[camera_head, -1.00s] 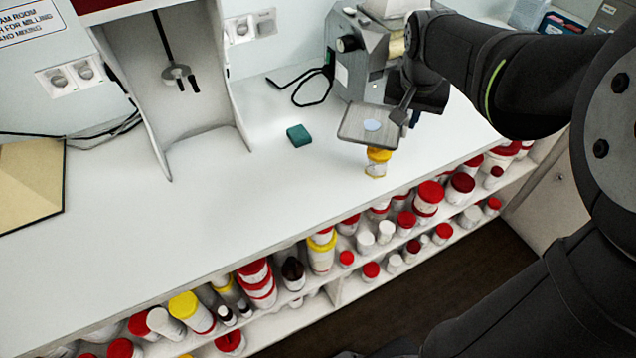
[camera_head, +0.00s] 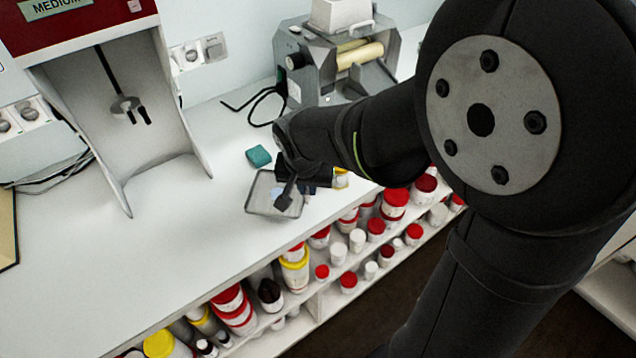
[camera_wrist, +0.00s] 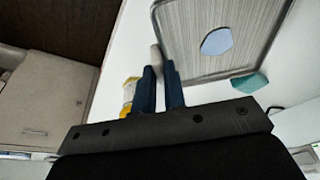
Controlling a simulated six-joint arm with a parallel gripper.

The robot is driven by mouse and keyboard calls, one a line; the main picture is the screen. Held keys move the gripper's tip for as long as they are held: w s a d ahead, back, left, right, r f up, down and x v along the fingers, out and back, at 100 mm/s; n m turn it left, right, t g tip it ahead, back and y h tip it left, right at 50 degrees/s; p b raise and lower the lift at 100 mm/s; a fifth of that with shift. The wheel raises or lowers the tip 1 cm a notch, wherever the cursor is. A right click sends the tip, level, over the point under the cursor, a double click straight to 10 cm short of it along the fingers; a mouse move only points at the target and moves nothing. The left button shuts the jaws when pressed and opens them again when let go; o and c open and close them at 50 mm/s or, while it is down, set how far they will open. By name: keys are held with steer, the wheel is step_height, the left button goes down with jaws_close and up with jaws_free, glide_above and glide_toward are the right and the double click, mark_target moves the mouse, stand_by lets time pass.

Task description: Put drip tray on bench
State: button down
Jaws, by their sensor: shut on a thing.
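The drip tray (camera_head: 260,192) is a shallow grey rectangular tray with a raised rim and a pale blue patch on it.
A teal block (camera_head: 259,156) lies just behind the tray. A yellow-capped jar (camera_head: 341,179) stands to the right, partly hidden by my arm. The roller mill (camera_head: 345,55) stands at the back. Shelves of jars (camera_head: 310,260) run below the bench front.

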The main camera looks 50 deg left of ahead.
steer(key=shift+f, duration=1.25)
steer(key=c, duration=1.5)
jaws_free()
steer(key=shift+f, duration=0.15)
steer(key=v, duration=1.2)
steer(key=shift+a, duration=0.1)
